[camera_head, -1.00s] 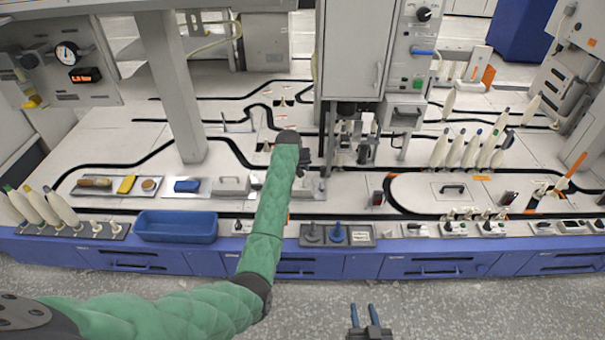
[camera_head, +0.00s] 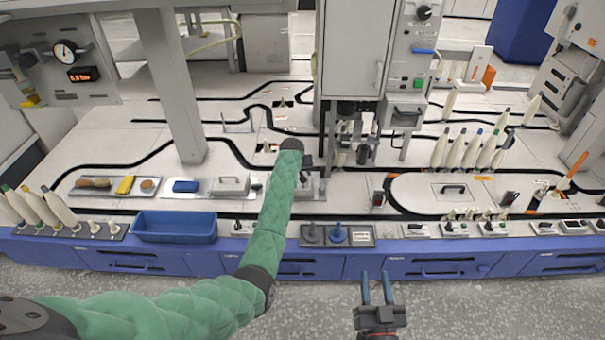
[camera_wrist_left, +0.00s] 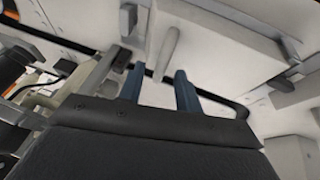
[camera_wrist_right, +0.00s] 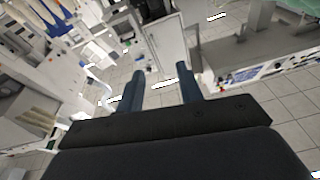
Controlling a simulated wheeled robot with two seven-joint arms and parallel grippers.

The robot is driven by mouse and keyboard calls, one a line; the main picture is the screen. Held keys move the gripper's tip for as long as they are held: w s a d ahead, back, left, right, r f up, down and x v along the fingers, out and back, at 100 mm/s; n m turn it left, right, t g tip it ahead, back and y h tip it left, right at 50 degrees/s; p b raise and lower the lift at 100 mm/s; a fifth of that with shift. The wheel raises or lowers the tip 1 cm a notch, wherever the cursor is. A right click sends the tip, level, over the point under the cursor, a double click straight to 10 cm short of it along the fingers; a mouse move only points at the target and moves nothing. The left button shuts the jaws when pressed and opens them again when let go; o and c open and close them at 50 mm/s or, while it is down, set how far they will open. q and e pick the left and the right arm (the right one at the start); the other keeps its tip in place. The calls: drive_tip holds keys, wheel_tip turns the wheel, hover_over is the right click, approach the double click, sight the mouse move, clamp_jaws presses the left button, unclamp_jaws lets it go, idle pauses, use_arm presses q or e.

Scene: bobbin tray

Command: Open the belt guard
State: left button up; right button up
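A tall pale grey box-like cover (camera_head: 347,50) hangs in the upper middle, with an upright bar handle (camera_head: 378,76) near its right edge. It looks shut; I take it as the belt guard, though no label shows. In the left wrist view a pale panel (camera_wrist_left: 225,45) with a grey bar handle (camera_wrist_left: 170,45) lies beyond the fingers. My left gripper (camera_wrist_left: 159,72) is open and empty, apart from that handle. In the head view my arm mostly hides it. My right gripper (camera_head: 374,274) is open and empty over the floor in front of the bench.
A grey post (camera_head: 180,95) stands left of the cover, with mechanism parts (camera_head: 358,145) below it. A blue tray (camera_head: 175,227), a dark tray with blue and grey pieces (camera_head: 362,236) and several bobbins (camera_head: 455,150) occupy the bench. Floor in front is clear.

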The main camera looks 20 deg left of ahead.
use_arm(q)
drive_tip(key=shift+c, duration=0.4)
clamp_jaws()
